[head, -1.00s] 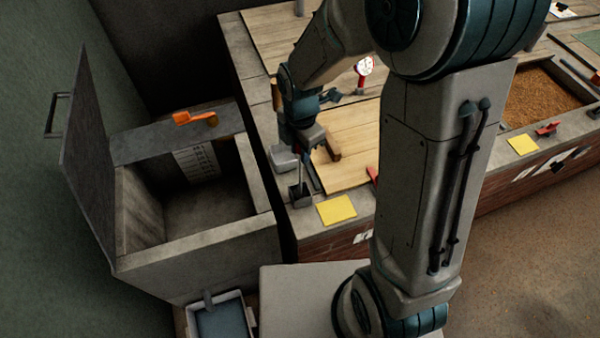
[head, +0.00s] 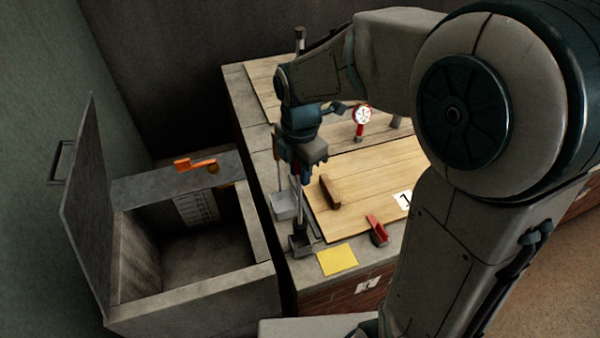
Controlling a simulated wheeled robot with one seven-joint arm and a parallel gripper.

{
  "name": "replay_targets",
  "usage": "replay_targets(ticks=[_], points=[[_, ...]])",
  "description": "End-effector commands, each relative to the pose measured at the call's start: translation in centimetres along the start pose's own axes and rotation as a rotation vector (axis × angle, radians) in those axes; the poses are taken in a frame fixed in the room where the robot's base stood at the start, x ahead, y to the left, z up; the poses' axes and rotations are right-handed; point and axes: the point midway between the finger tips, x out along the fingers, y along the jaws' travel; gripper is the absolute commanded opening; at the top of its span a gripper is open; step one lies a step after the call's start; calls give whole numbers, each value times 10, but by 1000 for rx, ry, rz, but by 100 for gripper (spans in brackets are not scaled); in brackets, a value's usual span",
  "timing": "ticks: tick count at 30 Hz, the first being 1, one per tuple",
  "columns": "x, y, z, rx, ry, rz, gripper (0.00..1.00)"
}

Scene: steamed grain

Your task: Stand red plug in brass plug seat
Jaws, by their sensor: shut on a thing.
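My gripper (head: 303,168) points down over the left end of the counter. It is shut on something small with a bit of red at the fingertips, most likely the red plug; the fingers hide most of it. A thin grey upright rod shows just below and beside the fingers, above a dark square holder (head: 301,243); I cannot tell whether it touches the gripper. I cannot clearly make out the brass plug seat. Small brass-coloured parts (head: 213,168) show by an orange handle (head: 194,163) on the ledge of the open bin, apart from my gripper.
The open grey bin (head: 190,289) stands left of the counter, its lid up. Bare board lies right of the block.

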Motion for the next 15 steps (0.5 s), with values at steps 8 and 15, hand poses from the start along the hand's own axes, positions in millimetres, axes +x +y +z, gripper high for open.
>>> replay_targets(ticks=[8,15], points=[[-7,0,0,1,0,0,0],[-22,0,0,1,0,-1,0]])
